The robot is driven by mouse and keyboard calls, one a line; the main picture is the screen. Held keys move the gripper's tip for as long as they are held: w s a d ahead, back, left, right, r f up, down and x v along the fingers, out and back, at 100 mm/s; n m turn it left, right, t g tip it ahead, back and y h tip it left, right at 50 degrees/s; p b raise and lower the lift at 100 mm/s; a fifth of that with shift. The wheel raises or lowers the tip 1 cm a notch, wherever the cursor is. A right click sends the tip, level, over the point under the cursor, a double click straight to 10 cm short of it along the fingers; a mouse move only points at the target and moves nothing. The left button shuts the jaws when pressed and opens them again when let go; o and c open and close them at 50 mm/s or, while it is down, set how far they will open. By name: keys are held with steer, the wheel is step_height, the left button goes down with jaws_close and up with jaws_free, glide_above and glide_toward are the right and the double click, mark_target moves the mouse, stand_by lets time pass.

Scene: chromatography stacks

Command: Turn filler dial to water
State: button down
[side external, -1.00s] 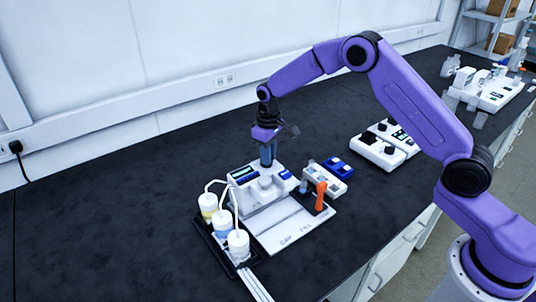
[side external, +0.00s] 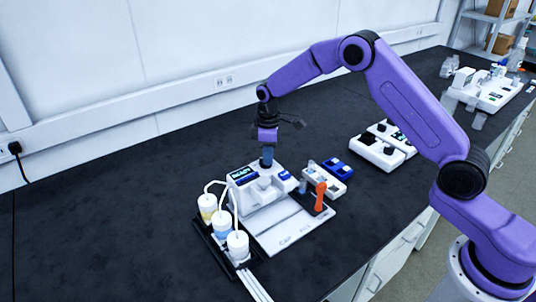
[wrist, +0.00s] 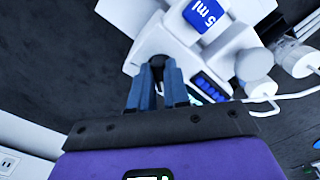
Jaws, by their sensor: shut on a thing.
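The white filler machine (side external: 262,192) stands on the dark bench, with a small display (side external: 242,175) on its upper face. My gripper (side external: 267,164) points down at the top of the machine. In the wrist view its two blue fingers (wrist: 158,80) are shut on the dark round filler dial (wrist: 157,61), one finger on each side. The dial is mostly hidden by the fingers in the side view. No water mark by the dial can be read.
Three capped bottles (side external: 221,226) with white tubes stand in a black tray left of the machine. An orange-handled item (side external: 321,195) and a blue-topped box (side external: 337,168) stand to the right. A white device with black knobs (side external: 382,150) is farther right. The bench at left is clear.

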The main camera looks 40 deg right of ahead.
steer(key=c, duration=1.1)
jaws_free()
step_height(320, 180, up, 18)
steer(key=shift+f, duration=0.25)
steer(key=s+a+r+n, duration=0.1)
steer(key=s+a, duration=0.2)
steer(key=s, duration=0.6)
steer(key=s+a, duration=0.2)
steer(key=s, duration=0.8)
steer(key=s+d+f, duration=0.1)
steer(key=s+d, duration=0.2)
steer(key=s, duration=0.4)
steer(key=s+d+f+n, duration=0.1)
steer(key=s+d+f, duration=0.1)
steer(key=s, duration=0.6)
steer(key=s+d+f, duration=0.1)
steer(key=s+d, duration=0.2)
steer(key=s, duration=0.5)
steer(key=shift+d+f, duration=0.4)
